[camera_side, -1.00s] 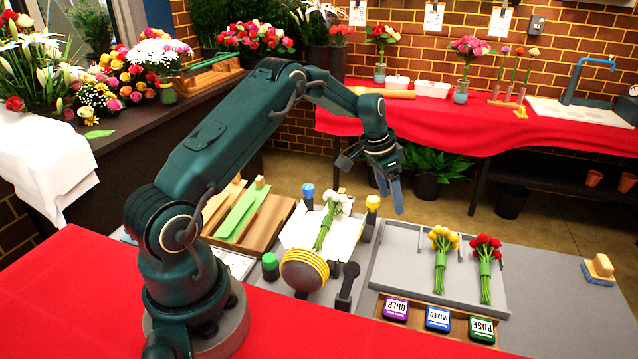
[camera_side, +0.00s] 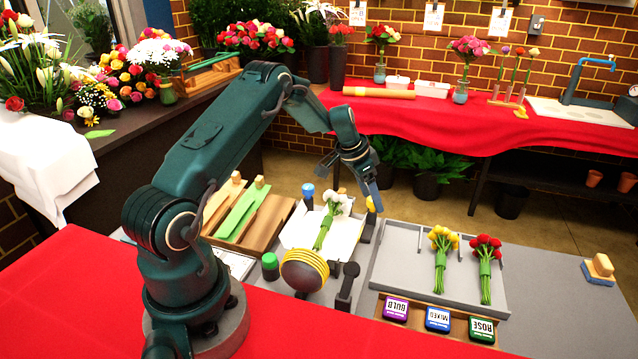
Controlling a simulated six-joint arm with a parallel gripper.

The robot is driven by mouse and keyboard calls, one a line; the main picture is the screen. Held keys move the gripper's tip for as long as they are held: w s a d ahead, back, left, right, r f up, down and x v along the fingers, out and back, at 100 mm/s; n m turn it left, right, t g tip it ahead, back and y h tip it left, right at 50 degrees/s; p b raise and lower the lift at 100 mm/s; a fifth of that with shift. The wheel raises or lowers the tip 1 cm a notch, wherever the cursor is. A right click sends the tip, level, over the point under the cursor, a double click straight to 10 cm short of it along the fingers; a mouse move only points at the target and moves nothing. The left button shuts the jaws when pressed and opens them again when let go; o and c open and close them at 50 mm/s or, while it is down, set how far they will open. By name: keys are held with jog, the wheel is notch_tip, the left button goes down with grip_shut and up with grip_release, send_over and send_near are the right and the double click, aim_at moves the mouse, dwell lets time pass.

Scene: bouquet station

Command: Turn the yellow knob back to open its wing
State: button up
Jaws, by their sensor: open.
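The yellow knob (camera_side: 371,205) is at the right edge of the white wrapping sheet (camera_side: 296,228), partly hidden behind my fingers. My gripper (camera_side: 378,208) points down at the knob, with its blue-grey fingers in front of or around it; I cannot tell whether they touch. The jaws are open. A blue knob (camera_side: 308,192) stands at the sheet's back left. A bunch of white flowers with green stems (camera_side: 324,228) lies on the sheet. The wing under the sheet's right side is hard to make out.
A round yellow-rimmed spool (camera_side: 303,271), a green-topped button (camera_side: 270,263) and a black lever (camera_side: 347,284) stand in front of the sheet. A grey tray (camera_side: 410,270) with yellow and red bunches is to the right. Stamps (camera_side: 438,318) sit in front of it.

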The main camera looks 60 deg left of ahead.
grip_shut()
jog(key=shift+d+n, duration=0.1)
jog(key=shift+n, duration=0.6)
grip_release()
jog(key=shift+r, duration=0.1)
jog(key=shift+v, duration=2.5)
jog(key=shift+d, duration=0.1)
